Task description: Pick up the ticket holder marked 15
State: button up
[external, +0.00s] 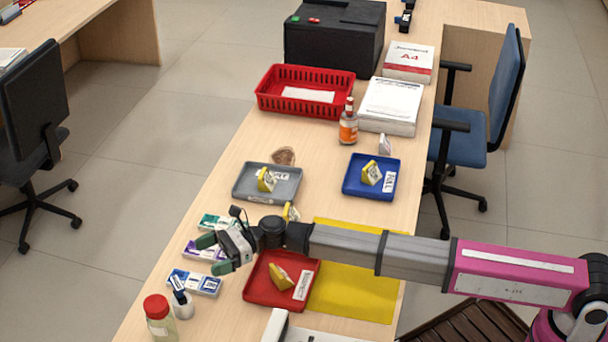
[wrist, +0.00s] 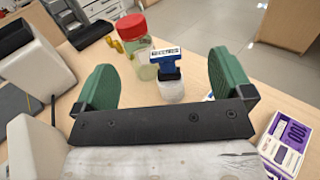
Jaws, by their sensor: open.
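Several yellow wedge-shaped holders with white faces show in the external view; their numbers are too small to read, so I cannot tell which is marked 15. One holder (external: 266,180) sits in the grey tray (external: 243,190), one holder (external: 371,173) in the blue tray (external: 351,184), and one holder (external: 281,277) in the red tray (external: 254,292). Another holder (external: 291,212) stands on the counter just behind my arm, partly hidden. My gripper (external: 213,254) is open and empty above the counter's left side, left of the red tray. In the wrist view my gripper (wrist: 165,84) has no holder between its green fingers.
Small boxes (external: 197,283) lie beside my gripper. A bottle (external: 348,124) and red basket (external: 268,103) stand farther back.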

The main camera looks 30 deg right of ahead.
jog(key=w+d+m+t+h, duration=0.1)
jog(key=w+d+t, duration=0.1)
jog(key=w+d, duration=1)
jog(key=w+d+m+t+h, duration=0.15)
jog(key=w+d, duration=0.35)
jog(key=d, duration=1.3)
jog(key=w+d+m+t+h, duration=0.1)
jog(key=w+d+m+t, duration=0.15)
jog(key=w+d, duration=0.95)
jog(key=s+d+m+t+h, duration=0.2)
jog(key=d+m+t+h, duration=0.15)
jog(key=d, duration=3.95)
send_near(386, 142)
jog(key=shift+w+a+r+g+h, duration=0.1)
jog(key=shift+w+r+g+h, duration=0.3)
jog(key=shift+r, duration=0.2)
jog(key=shift+w+a+f, duration=0.1)
jog(key=shift+a+f, duration=0.1)
jog(key=shift+f, duration=0.15)
jog(key=x, duration=1)
jog(key=shift+w+a+f, duration=0.1)
jog(key=shift+f, duration=0.05)
jog(key=c, duration=1)
